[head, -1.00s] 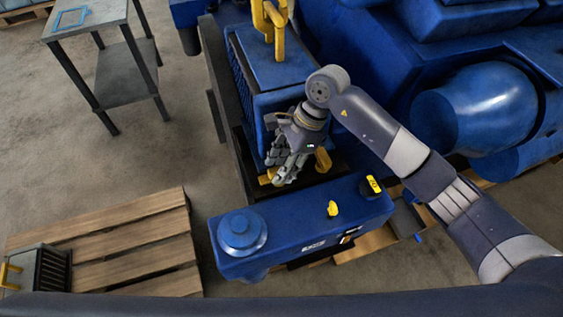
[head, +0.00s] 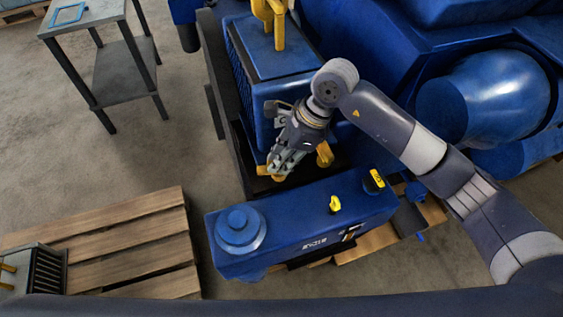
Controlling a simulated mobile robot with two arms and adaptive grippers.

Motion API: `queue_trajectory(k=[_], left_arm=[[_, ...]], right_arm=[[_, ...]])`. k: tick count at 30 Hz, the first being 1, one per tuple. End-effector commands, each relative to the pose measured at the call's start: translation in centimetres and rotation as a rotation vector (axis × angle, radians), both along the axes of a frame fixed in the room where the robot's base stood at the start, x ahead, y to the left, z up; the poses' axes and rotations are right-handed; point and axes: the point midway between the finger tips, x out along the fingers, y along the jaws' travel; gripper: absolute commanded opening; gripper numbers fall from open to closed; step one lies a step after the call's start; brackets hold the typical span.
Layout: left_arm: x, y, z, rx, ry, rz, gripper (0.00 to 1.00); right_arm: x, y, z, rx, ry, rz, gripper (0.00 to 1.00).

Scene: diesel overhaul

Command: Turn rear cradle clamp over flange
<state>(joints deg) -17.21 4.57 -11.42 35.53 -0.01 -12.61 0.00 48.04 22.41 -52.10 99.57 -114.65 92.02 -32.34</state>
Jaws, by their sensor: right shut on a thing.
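My right gripper (head: 277,168) reaches down from the right over the end of a blue engine unit (head: 278,62) in its dark cradle. Its fingers are shut on a yellow clamp (head: 264,172) low at the unit's near end. The fingers hide much of this clamp, so I cannot tell how far it lies over the flange. A second yellow clamp (head: 324,154) stands just right of the gripper, apart from the fingertips. My left gripper is not in view.
A blue tank-like unit (head: 300,226) with yellow caps lies close in front of the clamps. A large blue engine (head: 480,100) fills the right. A wooden pallet (head: 130,240) and a grey table (head: 85,22) stand left, with bare floor between.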

Motion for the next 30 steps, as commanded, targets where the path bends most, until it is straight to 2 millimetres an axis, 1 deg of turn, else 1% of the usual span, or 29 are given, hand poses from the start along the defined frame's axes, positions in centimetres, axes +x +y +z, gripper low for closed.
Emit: queue_trajectory(k=[1, 30], left_arm=[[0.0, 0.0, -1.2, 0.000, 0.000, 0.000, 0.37], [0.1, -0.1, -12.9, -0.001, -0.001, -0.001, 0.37]], right_arm=[[0.0, 0.0, -0.5, 0.001, -0.007, -0.041, 0.00], [-0.4, 0.4, -0.4, 0.005, -0.008, -0.953, 0.00]])
